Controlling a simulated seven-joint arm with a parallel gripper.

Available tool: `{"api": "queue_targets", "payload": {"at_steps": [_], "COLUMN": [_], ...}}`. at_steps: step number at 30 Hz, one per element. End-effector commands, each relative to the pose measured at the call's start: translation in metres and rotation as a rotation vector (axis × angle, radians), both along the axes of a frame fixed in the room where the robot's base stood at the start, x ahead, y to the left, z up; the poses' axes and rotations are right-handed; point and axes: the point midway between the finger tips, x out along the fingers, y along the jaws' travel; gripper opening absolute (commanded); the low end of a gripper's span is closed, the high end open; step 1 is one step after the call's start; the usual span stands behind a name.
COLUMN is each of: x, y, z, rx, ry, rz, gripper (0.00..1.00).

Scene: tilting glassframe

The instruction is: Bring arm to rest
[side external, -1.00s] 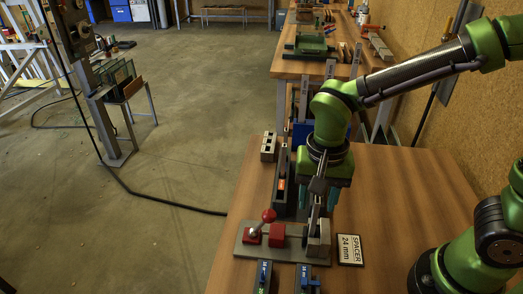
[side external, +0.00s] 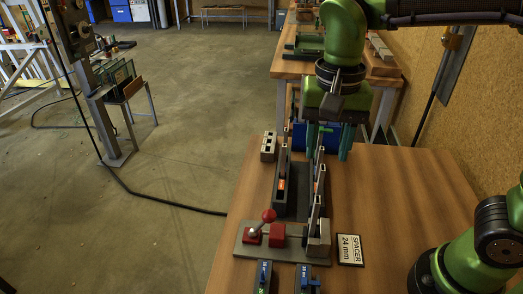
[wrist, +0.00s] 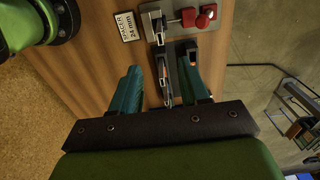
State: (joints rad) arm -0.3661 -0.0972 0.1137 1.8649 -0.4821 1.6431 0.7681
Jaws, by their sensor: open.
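My gripper (side external: 328,145) is green with teal fingers and hangs above the far end of the wooden bench. Its fingers are spread apart with nothing between them. In the wrist view my gripper (wrist: 160,92) also shows open, with the dark upright rails of the frame fixture (wrist: 168,80) below and partly between the fingers. In the side view the frame fixture (side external: 292,204) stands on the bench with two tall uprights on a dark base. A clamp with a red knob (side external: 268,215) sits on a grey plate at its near end.
A "SPACER 24 mm" label (side external: 349,249) lies right of the clamp. Two dark blue-topped pieces, one of them a gauge block (side external: 264,275), lie at the near edge. A grey block (side external: 268,146) stands at the left edge. The bench right of the fixture is clear.

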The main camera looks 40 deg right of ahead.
Motion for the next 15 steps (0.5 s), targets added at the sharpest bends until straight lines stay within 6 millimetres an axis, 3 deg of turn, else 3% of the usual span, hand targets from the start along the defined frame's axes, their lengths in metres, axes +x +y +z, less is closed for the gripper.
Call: {"api": "queue_targets", "payload": {"at_steps": [4, 8, 15], "x": [0.002, 0.005, -0.008], "y": [0.000, 0.000, -0.047], "z": [-0.001, -0.012, -0.023], "rx": [0.001, 0.027, 0.097], "ry": [-0.011, -0.054, -0.334], "rz": [0.039, 0.206, 0.486], "gripper": [0.45, 0.45, 0.45]}}
